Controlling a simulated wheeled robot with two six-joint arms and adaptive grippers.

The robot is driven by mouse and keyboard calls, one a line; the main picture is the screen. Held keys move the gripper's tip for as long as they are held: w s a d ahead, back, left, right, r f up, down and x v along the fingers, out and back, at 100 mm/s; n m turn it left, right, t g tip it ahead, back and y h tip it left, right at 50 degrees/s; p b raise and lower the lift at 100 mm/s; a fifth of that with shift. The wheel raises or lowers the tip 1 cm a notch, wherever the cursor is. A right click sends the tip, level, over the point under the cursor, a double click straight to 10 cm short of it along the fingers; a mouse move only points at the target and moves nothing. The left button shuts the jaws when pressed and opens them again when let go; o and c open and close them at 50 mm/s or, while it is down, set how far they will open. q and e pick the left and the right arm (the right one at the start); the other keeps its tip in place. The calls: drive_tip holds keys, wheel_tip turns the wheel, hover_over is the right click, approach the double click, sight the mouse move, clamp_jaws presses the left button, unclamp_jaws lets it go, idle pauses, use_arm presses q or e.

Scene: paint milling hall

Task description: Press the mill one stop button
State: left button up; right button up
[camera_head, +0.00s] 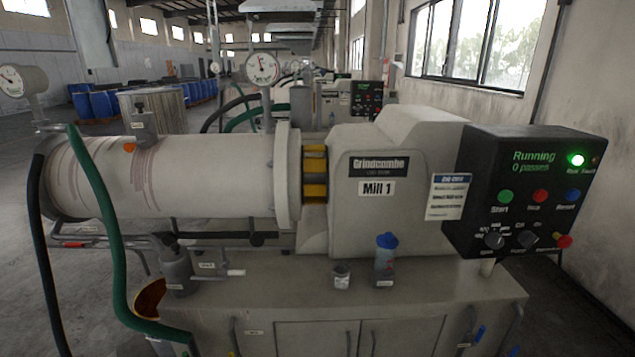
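The mill is labelled "Mill 1" (376,189) on its grey housing. Its black control panel (480,235) is at the right, with a display reading "Running, 0 passes" and a lit green lamp (577,160). Below the display are a green Start button (505,196), a red Stop button (540,195) and a blue button (573,196). A red knob on a yellow base (564,241) sits at the panel's lower right corner. Neither of my grippers shows in this view.
A green hose (113,235) and a black hose (52,270) hang at the left. A second panel (366,99) stands behind.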

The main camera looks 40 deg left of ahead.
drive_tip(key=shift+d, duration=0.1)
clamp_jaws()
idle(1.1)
